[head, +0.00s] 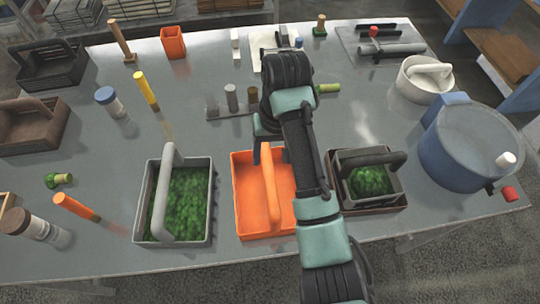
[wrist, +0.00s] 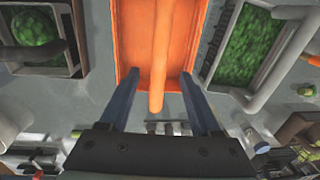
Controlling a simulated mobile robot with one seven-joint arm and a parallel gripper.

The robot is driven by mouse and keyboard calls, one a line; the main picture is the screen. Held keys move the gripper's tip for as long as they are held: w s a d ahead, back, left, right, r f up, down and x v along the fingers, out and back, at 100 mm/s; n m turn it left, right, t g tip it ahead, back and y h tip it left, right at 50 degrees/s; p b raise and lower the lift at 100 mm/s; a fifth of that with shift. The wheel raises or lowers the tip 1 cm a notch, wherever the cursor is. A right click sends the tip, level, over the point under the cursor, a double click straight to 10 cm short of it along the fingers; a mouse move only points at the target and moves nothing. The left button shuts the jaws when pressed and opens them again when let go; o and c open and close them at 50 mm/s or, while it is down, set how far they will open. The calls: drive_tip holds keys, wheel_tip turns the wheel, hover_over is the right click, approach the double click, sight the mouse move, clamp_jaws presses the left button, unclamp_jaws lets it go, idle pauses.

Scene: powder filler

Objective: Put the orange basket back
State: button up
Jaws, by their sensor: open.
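The orange basket (head: 246,206) stands upright at the front middle of the grey table, with its orange handle (head: 269,178) arching over it. It looks empty; my arm hides its right part in the head view. My gripper (head: 268,150) is open and points down at the far end of the basket. In the wrist view, my gripper (wrist: 159,80) has one finger on each side of the handle (wrist: 158,62), with gaps between. The basket (wrist: 129,48) lies beyond the fingers. I cannot tell whether the fingertips are level with the handle or above it.
A grey basket of green pieces (head: 146,212) stands close on the left. A dark basket with green contents (head: 396,190) stands close on the right, beside a large blue pot (head: 465,150). Bottles and small blocks stand farther back. The table's centre left is fairly clear.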

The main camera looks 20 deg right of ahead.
drive_tip(key=shift+r, duration=0.65)
drive_tip(key=shift+w+r, duration=0.1)
drive_tip(key=shift+w, duration=0.2)
drive_tip(key=w+a+r+n+t, duration=0.1)
drive_tip(key=w+a+r+t, duration=0.3)
drive_tip(key=r, duration=0.5)
drive_tip(key=w+a+r+n+t+h, duration=0.1)
drive_tip(key=w+a+r+t, duration=0.1)
drive_tip(key=w+r+t, duration=0.5)
drive_tip(key=w+a+r+n+t, duration=0.1)
drive_tip(key=w+a+r+t, duration=0.2)
drive_tip(key=r, duration=0.7)
drive_tip(key=s+a+r+t, duration=0.2)
drive_tip(key=s+r+t, duration=0.1)
drive_tip(key=r, duration=0.5)
drive_tip(key=s+a+r+t, duration=0.2)
drive_tip(key=r+t, duration=0.1)
drive_tip(key=r, duration=0.5)
drive_tip(key=s+a+r+t, duration=0.1)
drive_tip(key=s+r+t, duration=0.6)
drive_tip(key=s+r, duration=0.7)
drive_tip(key=shift+s+a+r, duration=0.25)
drive_tip(key=shift+s+r, duration=0.05)
drive_tip(key=shift+r, duration=0.15)
